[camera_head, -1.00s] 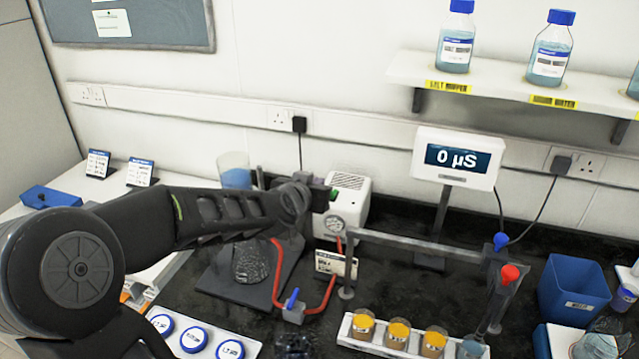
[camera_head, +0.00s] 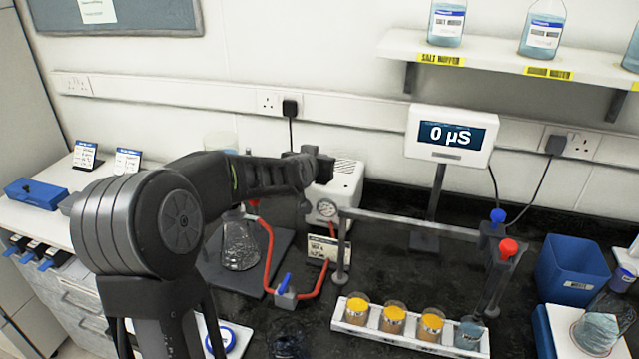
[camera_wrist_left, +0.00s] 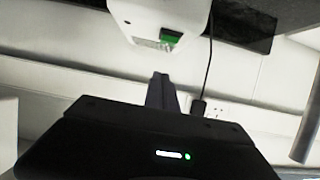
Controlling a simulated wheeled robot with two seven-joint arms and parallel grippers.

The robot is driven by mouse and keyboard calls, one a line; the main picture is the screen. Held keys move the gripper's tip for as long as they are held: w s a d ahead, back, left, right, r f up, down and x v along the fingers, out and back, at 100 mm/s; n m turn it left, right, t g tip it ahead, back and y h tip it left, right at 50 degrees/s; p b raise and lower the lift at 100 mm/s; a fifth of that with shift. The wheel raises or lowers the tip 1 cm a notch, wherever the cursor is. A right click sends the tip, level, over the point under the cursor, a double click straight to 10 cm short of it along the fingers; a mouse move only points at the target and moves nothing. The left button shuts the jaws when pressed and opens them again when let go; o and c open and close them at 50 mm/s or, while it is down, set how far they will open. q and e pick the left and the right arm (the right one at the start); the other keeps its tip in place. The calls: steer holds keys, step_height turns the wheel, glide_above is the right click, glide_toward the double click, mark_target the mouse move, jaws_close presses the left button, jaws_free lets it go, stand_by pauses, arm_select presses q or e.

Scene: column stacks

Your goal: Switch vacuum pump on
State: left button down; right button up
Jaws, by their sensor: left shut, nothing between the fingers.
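The vacuum pump (camera_head: 346,184) is a white box with a round gauge on its front, at the back of the dark bench, left of the display. In the left wrist view the pump (camera_wrist_left: 150,14) shows at the top, with a green switch (camera_wrist_left: 171,38) on it. In the head view the switch is hidden. My left gripper (camera_head: 326,168) is in front of the pump's upper left part in the head view. In the wrist view its fingers (camera_wrist_left: 160,80) are shut and empty, visibly apart from the switch. My right gripper is in neither view.
A red hose (camera_head: 268,255) with a blue-handled valve (camera_head: 285,285) runs beside a glass flask (camera_head: 240,245). A metal rail (camera_head: 410,228) stands right of the pump.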

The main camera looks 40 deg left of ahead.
mark_target(319, 188)
arm_select(q)
steer(key=shift+s+d+f, duration=0.1)
steer(key=shift+s+f, duration=0.05)
steer(key=shift+f, duration=0.85)
steer(key=shift+s+f, duration=0.1)
steer(key=shift+f, duration=0.9)
steer(key=f+b, duration=0.1)
steer(key=b, duration=0.3)
steer(key=shift+s+f+t, duration=0.15)
steer(key=shift+f+t, duration=0.25)
steer(key=shift+r, duration=0.55)
steer(key=shift+f, duration=0.1)
steer(key=v, duration=0.8)
steer(key=shift+p, duration=0.45)
steer(key=shift+d, duration=0.1)
